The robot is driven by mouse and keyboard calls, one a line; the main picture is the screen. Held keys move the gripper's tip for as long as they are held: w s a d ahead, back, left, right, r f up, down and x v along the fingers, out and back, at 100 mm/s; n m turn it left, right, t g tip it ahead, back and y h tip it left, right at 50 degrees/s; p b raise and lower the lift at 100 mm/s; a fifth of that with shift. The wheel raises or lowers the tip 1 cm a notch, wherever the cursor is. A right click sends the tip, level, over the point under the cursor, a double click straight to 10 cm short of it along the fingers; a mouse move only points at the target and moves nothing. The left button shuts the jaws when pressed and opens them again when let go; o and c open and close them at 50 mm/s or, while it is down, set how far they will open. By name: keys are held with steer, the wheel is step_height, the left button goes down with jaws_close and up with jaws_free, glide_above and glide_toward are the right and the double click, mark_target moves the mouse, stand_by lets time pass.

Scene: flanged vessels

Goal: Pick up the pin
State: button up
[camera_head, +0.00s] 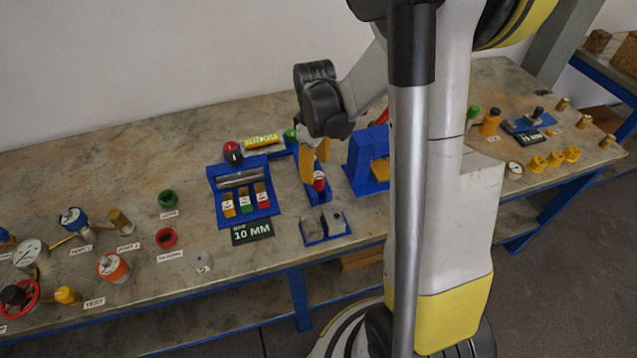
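No part is clearly labelled as the pin. A silver round bar (240,179) lies across the back of a blue tray (218,211), behind several coloured blocks, and may be it. A small red-topped cylinder (319,181) stands on a blue holder to the right of that tray. My gripper (314,166) points down with its yellow-orange fingers just above or beside this red-topped cylinder. Whether the fingers touch it or have closed on it is not clear. The arm's dark wrist hides part of the area behind.
A sign reading 10 MM (252,232) lies in front of the tray. A small blue tray with grey blocks (323,227) is to its right. A blue frame (361,165) stands right of my gripper. Gauges and fittings fill the left end. My arm hides the bench's middle right.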

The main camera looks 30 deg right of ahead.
mark_target(318, 175)
steer(key=f+b, duration=0.1)
steer(key=f, duration=0.2)
steer(key=f+b, duration=0.1)
steer(key=f, duration=0.1)
steer(key=shift+s+d+f+b, duration=0.1)
steer(key=shift+s+d+b, duration=0.05)
steer(key=shift+s+b, duration=0.2)
jaws_close()
steer(key=shift+r, duration=0.2)
